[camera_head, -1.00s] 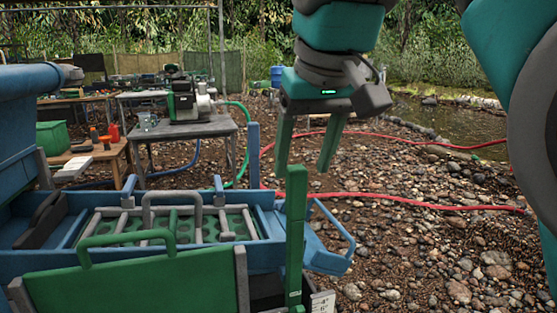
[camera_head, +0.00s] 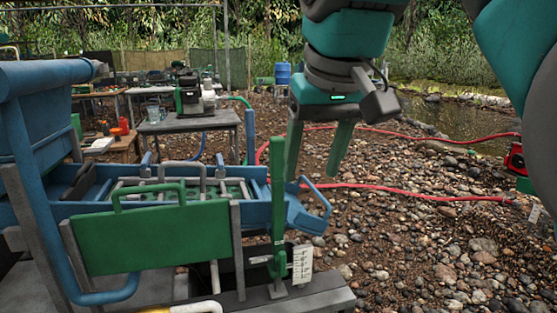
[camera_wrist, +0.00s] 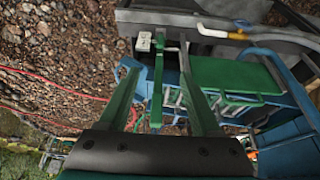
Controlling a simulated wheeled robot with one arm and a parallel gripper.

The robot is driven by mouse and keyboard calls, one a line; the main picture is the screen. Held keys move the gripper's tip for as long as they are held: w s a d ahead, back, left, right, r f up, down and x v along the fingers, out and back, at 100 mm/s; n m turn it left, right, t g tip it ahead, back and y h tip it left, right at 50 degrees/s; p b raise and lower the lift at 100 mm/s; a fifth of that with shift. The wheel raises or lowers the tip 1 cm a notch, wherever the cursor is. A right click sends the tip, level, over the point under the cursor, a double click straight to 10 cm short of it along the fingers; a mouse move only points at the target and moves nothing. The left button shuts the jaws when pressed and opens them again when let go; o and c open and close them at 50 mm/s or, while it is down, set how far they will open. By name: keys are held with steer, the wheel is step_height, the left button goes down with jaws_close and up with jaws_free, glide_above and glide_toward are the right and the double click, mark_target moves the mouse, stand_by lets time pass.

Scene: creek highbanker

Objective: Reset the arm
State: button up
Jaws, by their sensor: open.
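My gripper (camera_head: 317,150) hangs at the upper middle of the head view, with its two green fingers apart and nothing between them. It is above and to the right of the blue highbanker sluice (camera_head: 90,205), which has a green panel (camera_head: 150,238) with a handle on its near side. A green upright lever (camera_head: 278,195) stands just left of the fingers in the head view. In the wrist view the open fingers point toward the machine, and the lever (camera_wrist: 157,85) shows between them in the picture. Contact with it cannot be seen.
A white scale plate (camera_head: 302,262) sits beside the lever's base on a grey beam (camera_head: 320,293). A pump (camera_head: 190,92) stands on a table (camera_head: 190,122) behind. Red hose (camera_head: 400,190) crosses the stony ground (camera_head: 420,240). The ground at right is mostly open.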

steer(key=s+d+f+m+g, duration=0.1)
steer(key=s+d+f, duration=0.15)
steer(key=f, duration=0.65)
steer(key=s+d+f+m+g, duration=0.15)
steer(key=d+f, duration=0.25)
steer(key=f, duration=0.4)
steer(key=s+d+f+g+h, duration=0.1)
steer(key=s+d+f+g, duration=0.2)
steer(key=s+f, duration=1.2)
step_height(320, 180, down, 4)
steer(key=shift+s+d+f, duration=0.15)
steer(key=shift+s+d, duration=0.05)
steer(key=shift+d, duration=0.25)
steer(key=shift+m, duration=0.25)
